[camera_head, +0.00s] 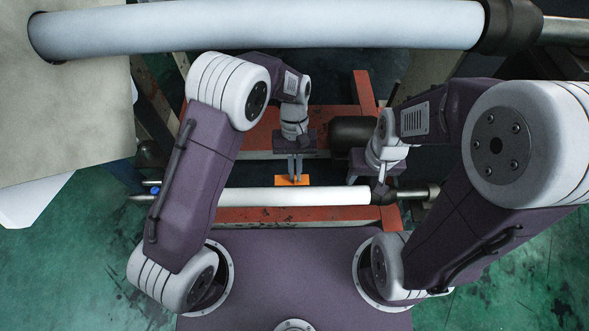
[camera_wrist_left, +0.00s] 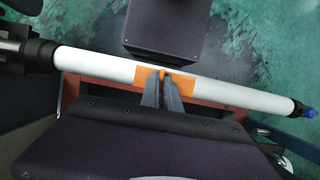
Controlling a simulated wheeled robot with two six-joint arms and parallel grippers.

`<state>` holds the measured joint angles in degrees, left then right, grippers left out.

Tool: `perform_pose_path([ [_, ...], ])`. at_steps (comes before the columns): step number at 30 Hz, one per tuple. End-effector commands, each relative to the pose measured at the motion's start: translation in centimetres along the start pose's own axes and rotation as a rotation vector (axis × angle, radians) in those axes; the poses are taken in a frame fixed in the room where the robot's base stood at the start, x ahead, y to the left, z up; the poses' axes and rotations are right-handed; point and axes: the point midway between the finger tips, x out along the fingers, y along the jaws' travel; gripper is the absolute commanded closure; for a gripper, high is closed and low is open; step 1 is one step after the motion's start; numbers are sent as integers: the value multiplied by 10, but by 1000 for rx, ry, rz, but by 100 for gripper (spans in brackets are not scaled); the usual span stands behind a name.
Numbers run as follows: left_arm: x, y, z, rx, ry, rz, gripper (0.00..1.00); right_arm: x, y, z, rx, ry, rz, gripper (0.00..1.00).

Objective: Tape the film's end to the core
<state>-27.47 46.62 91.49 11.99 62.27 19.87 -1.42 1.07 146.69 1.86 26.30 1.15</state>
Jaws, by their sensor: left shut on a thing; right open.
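The core, a white tube (camera_head: 290,196), lies level across the lower middle of the head view and runs diagonally in the left wrist view (camera_wrist_left: 225,92). My left gripper (camera_head: 294,178) is shut on a piece of orange tape (camera_head: 283,181). In the left wrist view the tape (camera_wrist_left: 206,84) lies along the core near its middle, on both sides of the fingertips (camera_wrist_left: 163,76); I cannot tell if it touches the core. My right gripper (camera_head: 372,180) is open beside the core's right end. I cannot make out the film's end.
A large white roll (camera_head: 270,26) spans the top of the head view, with a dark holder (camera_head: 508,25) at its right end. A red frame (camera_head: 330,214) runs along the core. A beige sheet (camera_head: 65,110) is at left. Green floor (camera_head: 75,270) lies below.

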Motion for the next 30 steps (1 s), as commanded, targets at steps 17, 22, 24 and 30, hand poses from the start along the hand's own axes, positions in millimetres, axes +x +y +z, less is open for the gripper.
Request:
perform_pose_path([
  [17, 55, -1, -23, 0, 1, 0, 100, 64, 1, 7, 0, 0, 0, 54],
  [22, 69, -1, -28, 0, 1, 0, 100, 82, 2, 8, 0, 0, 0, 54],
  [24, 72, -1, -30, 0, 1, 0, 100, 85, 2, 9, 0, 0, 0, 54],
  [30, 71, -1, -29, 0, 0, 0, 100, 84, 2, 9, 0, 0, 0, 54],
])
